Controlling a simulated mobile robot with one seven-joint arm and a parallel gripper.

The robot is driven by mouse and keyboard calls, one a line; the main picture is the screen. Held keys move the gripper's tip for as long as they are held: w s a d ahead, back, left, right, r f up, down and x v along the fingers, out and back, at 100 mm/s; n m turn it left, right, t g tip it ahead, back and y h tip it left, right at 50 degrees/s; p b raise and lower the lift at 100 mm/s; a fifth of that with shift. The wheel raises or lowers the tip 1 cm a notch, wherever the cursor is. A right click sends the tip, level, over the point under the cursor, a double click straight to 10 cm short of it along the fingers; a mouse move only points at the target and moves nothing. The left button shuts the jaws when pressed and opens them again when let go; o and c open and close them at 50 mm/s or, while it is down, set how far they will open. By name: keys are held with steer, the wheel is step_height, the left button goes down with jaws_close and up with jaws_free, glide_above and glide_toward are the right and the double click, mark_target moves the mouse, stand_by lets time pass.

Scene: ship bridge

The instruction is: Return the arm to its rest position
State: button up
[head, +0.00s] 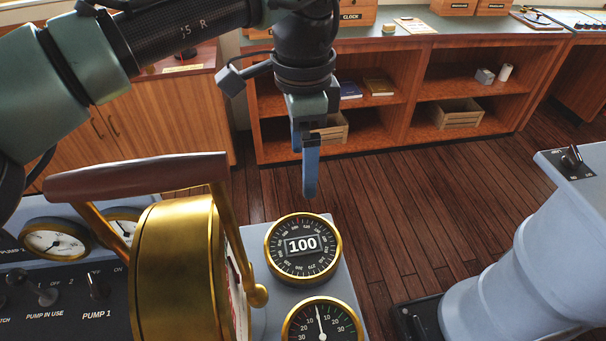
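My gripper (309,185) hangs down from my arm near the middle of the head view. Its blue fingers point at the floor, above and behind the round gauge that reads 100. I see the fingers nearly edge-on, one in front of the other, so their gap does not show. No object shows at the fingertips. My arm comes in from the upper left and bends down at the wrist. The gripper looks apart from the console and the shelves.
A brass telegraph (175,265) with a wooden handle (135,177) stands close below my arm. A gauge reading 100 (303,248) sits beside it. Wooden shelves (400,115) line the back. A grey-blue pedestal (530,275) stands at right. Open floor (430,205) lies between.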

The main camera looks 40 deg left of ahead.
steer(key=shift+r, duration=0.1)
step_height(320, 180, up, 10)
steer(key=p, duration=1)
